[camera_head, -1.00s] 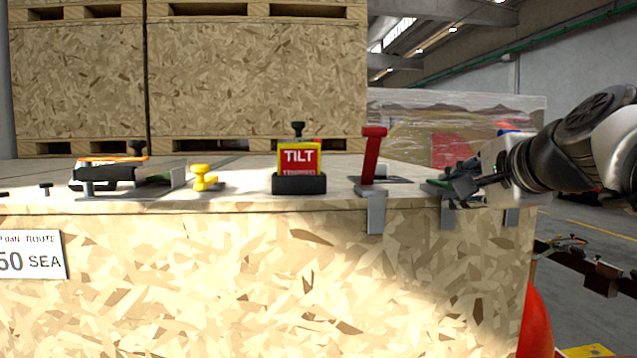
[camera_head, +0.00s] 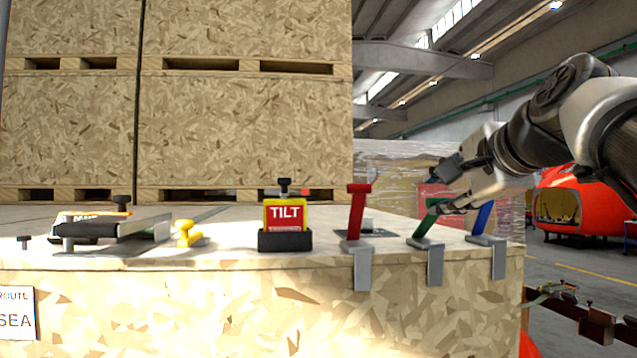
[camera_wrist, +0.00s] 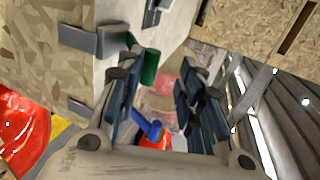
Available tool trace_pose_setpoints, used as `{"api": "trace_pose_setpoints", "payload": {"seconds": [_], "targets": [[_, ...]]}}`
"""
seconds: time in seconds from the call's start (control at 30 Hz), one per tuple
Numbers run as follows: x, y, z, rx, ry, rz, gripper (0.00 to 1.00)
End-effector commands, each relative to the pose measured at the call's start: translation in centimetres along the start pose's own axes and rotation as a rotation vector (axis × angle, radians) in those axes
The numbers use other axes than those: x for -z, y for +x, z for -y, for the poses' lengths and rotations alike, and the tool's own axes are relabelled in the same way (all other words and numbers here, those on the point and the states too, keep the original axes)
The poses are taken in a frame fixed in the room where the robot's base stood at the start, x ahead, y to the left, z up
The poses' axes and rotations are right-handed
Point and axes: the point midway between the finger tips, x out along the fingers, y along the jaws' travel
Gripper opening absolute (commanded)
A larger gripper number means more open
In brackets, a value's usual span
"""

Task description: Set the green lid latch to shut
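The green lid latch (camera_head: 428,222) stands on the crate top near the front edge, between a red latch and a blue latch. Its handle leans up and to the right from a grey metal bracket. My gripper (camera_head: 447,185) is just above and right of its upper end, with its fingers pointing left. In the wrist view my gripper (camera_wrist: 165,100) has its fingers spread with nothing held between them. There the green latch (camera_wrist: 151,66) shows beside the left finger, which hides part of it. I cannot tell whether they touch.
The red latch (camera_head: 357,210) stands nearly upright to the left. The blue latch (camera_head: 484,218) leans to the right, close under my gripper. A TILT box (camera_head: 285,216) and a yellow knob (camera_head: 187,233) sit further left on the crate (camera_head: 200,300). Tall crates (camera_head: 240,125) stand behind.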

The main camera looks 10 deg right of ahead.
Motion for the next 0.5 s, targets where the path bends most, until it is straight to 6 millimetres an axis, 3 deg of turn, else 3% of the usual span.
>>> {"api": "trace_pose_setpoints", "payload": {"seconds": [0.2,0.5], "targets": [[0.0,-0.5,1.4,-0.001,-0.001,0.000,0.34],[0.0,-0.5,1.6,-0.001,0.000,-0.001,0.34]]}}
